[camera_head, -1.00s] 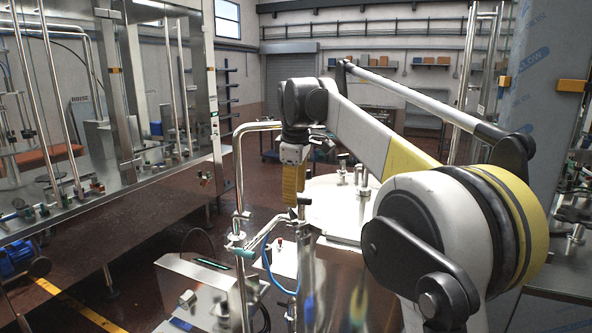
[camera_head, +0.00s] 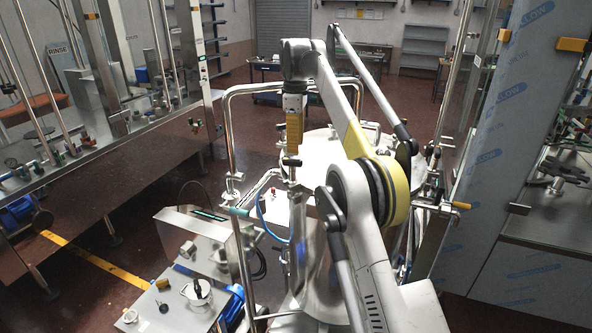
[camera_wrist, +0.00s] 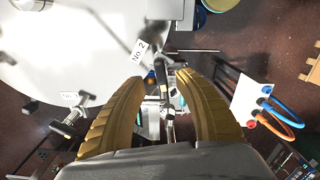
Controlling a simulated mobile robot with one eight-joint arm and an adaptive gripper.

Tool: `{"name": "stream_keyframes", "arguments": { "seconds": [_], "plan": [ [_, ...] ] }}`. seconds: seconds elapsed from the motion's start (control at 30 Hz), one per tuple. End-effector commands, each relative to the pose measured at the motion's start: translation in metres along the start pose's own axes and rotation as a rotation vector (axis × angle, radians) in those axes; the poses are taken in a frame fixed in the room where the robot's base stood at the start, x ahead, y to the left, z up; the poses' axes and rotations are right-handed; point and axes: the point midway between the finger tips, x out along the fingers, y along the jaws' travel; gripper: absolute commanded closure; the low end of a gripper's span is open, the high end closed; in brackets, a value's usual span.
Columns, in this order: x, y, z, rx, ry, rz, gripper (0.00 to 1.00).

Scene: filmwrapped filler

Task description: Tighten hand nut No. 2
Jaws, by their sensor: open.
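A white tag reading "No. 2" (camera_wrist: 140,50) lies at the rim of the pale round lid (camera_wrist: 60,60) in the wrist view. Next to it, a metal hand nut and its fitting (camera_wrist: 163,88) show between my fingers. My gripper (camera_wrist: 162,77) is open, with its two yellow ribbed fingers on either side of this fitting. I cannot tell whether either finger touches it. In the head view my gripper (camera_head: 292,158) points down at the near left rim of the lid (camera_head: 318,152). The nut itself is too small to make out there.
Another metal clamp (camera_wrist: 75,118) with a blurred tag sits left on the lid's rim. Orange and blue hoses (camera_wrist: 280,115) lie at right. An upright steel pipe (camera_head: 230,130) stands left of my gripper. A film-wrapped cabinet (camera_head: 495,150) stands at right.

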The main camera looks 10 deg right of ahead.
Motion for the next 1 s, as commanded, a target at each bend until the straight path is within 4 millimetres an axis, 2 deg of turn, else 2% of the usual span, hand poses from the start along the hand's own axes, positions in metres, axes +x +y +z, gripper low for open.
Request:
{"name": "stream_keyframes", "arguments": {
  "seconds": [0.03,0.3,0.5,0.73,0.77,0.8,0.87,1.0],
  "plan": [
    [0.013,0.0,0.0,0.0,0.0,0.0,0.61],
    [0.044,0.0,0.0,0.0,0.0,0.0,0.61],
    [0.053,0.0,0.0,0.0,0.0,0.0,0.61],
    [0.053,0.0,0.0,0.0,0.0,0.0,0.61],
    [0.053,0.0,0.0,0.001,0.0,0.0,0.69],
    [0.053,0.0,0.0,0.001,0.0,0.0,0.81],
    [0.053,0.0,0.0,0.0,0.0,0.0,0.99],
    [0.053,0.0,0.0,0.0,0.0,0.0,1.0]
  ]
}}
